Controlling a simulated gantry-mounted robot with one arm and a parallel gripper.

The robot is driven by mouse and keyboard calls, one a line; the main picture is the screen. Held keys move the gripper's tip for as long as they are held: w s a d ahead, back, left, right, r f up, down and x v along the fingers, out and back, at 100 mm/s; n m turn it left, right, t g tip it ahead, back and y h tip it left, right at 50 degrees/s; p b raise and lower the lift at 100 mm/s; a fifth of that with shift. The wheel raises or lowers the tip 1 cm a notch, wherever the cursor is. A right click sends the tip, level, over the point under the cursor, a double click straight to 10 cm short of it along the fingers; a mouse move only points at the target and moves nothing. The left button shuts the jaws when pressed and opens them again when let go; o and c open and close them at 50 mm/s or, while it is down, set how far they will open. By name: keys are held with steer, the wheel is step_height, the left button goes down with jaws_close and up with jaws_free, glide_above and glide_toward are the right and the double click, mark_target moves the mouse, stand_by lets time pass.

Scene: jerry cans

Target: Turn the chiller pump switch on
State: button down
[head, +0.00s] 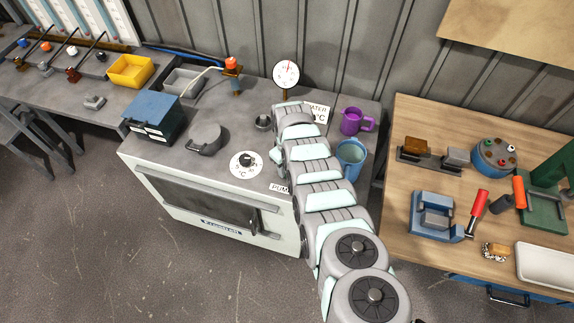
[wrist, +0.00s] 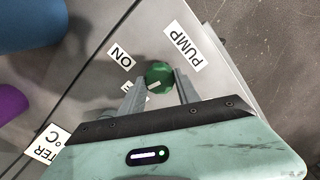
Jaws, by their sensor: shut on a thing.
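The pump switch is a green knob (wrist: 158,74) on the grey bench top, with a pale mark on its lower side in the wrist view. A PUMP label (wrist: 184,46) lies beside it, an ON label (wrist: 121,55) is to its upper left, and another small label (wrist: 126,88) is partly covered by a finger. My gripper (wrist: 160,88) has one finger on each side of the knob and is shut on it. In the head view the PUMP label (head: 279,188) shows at the bench's front edge, while my arm hides the knob and my gripper.
A blue bucket (head: 351,158) and purple mug (head: 352,121) stand just right of my arm. A dial (head: 245,164), dark lidded pot (head: 205,139), blue box (head: 152,119) and round gauge (head: 286,74) are on the same bench. A wooden workbench (head: 400,185) stands at right.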

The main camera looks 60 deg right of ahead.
steer(key=m, duration=0.4)
steer(key=shift+f+b, duration=0.1)
steer(key=shift+b, duration=0.2)
steer(key=m+b, duration=0.1)
steer(key=m, duration=0.2)
steer(key=shift+m+b, duration=0.4)
steer(key=shift+m, duration=0.6)
steer(key=c, duration=0.9)
jaws_free()
step_height(320, 180, up, 11)
steer(key=shift+f+p, duration=0.1)
steer(key=shift+p, duration=0.55)
